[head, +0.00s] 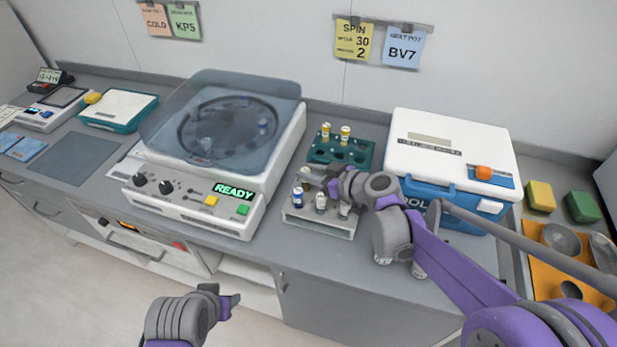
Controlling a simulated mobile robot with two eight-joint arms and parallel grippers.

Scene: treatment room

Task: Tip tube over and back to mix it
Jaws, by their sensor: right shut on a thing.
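My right gripper (322,179) is over the pale rack (318,225), shut on a small tube (308,174). The tube looks tilted toward the horizontal, pointing left, and is mostly hidden by the fingers. Below it in the pale rack stand a blue tube (298,197) and two pale tubes (321,203). My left gripper (232,300) is low in front of the counter, away from the tubes. Its fingers are too unclear to tell open from shut.
A centrifuge (190,205) with a tinted lid and a "READY" display is at left. A white and blue cooler (450,145) stands close at right. A grey mat (78,158) lies clear at far left.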

